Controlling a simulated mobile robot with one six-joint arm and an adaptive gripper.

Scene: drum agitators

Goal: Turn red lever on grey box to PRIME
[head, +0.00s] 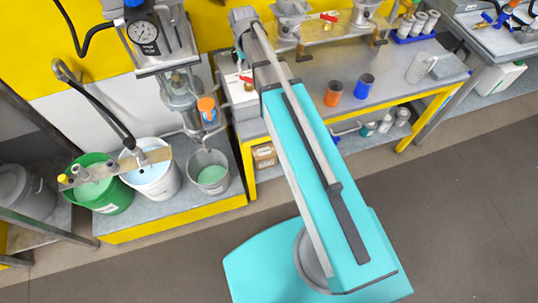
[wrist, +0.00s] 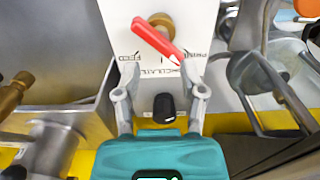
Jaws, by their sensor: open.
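The red lever (wrist: 157,42) sits on a brass hub on the pale face of the grey box (wrist: 122,22). It slants down to the right. Contact cannot be told. In the head view the red lever (head: 246,79) shows small beside my arm's end, and my fingers are hidden there.
A black knob (wrist: 164,107) is on the box below the lever, between my fingers. A metal container (wrist: 60,60) stands at left. In the head view, a green bucket (head: 108,190) and a white bucket (head: 155,175) stand lower left; orange and blue cups are on the bench at right.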

